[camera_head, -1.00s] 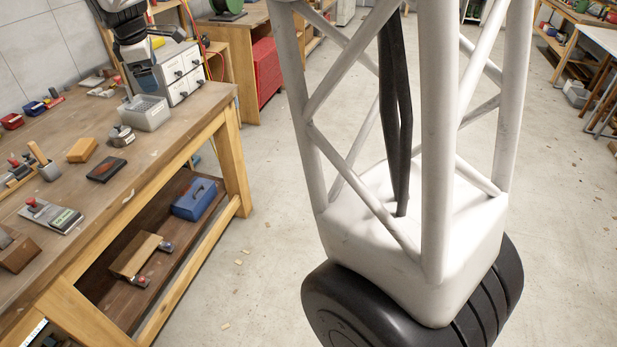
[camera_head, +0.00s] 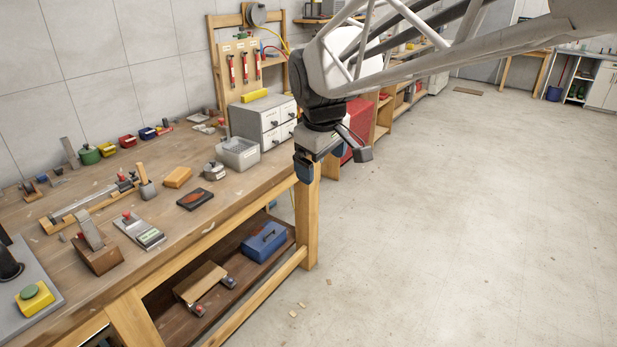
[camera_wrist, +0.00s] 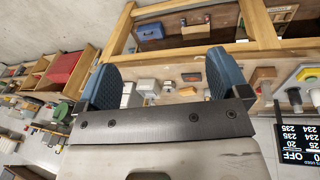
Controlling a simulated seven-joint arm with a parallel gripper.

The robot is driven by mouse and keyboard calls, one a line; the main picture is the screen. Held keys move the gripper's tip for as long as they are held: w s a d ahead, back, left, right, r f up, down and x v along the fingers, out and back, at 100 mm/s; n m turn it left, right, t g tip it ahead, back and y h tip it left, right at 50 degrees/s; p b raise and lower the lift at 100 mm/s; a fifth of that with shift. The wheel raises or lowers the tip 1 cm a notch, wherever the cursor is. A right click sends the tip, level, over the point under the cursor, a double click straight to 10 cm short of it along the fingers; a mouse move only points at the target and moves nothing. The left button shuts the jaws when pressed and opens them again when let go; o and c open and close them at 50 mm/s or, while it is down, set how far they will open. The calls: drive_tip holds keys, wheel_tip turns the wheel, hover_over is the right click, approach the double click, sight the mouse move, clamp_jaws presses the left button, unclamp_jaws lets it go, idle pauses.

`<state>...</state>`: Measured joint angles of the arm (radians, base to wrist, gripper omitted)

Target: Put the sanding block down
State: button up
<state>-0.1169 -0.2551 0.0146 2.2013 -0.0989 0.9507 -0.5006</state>
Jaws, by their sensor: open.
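My gripper (camera_head: 322,172) hangs just off the right end of the workbench (camera_head: 250,195), its blue fingers pointing down. In the wrist view my gripper (camera_wrist: 163,72) is open, with its two blue fingers wide apart and nothing between them. An orange-tan block (camera_head: 177,177), which looks like the sanding block, lies flat on the bench, well left of my gripper and apart from it. A dark block with a reddish top (camera_head: 194,199) lies in front of it; I cannot tell for sure which is the sanding block.
A grey bin (camera_head: 238,154) and white drawer cabinet (camera_head: 266,122) stand at the bench's right end, near my gripper. A blue toolbox (camera_head: 264,243) is below.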

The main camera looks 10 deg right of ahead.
drive_tip(key=s+d+f+m, duration=0.2)
drive_tip(key=s+f+m, duration=0.2)
drive_tip(key=s, duration=0.7)
drive_tip(key=s+d+f+m, duration=0.3)
drive_tip(key=s+f, duration=0.1)
drive_tip(key=s, duration=0.7)
drive_tip(key=shift+f+m+y, duration=0.3)
drive_tip(key=shift+f+m, duration=0.1)
drive_tip(key=shift+o, duration=0.5)
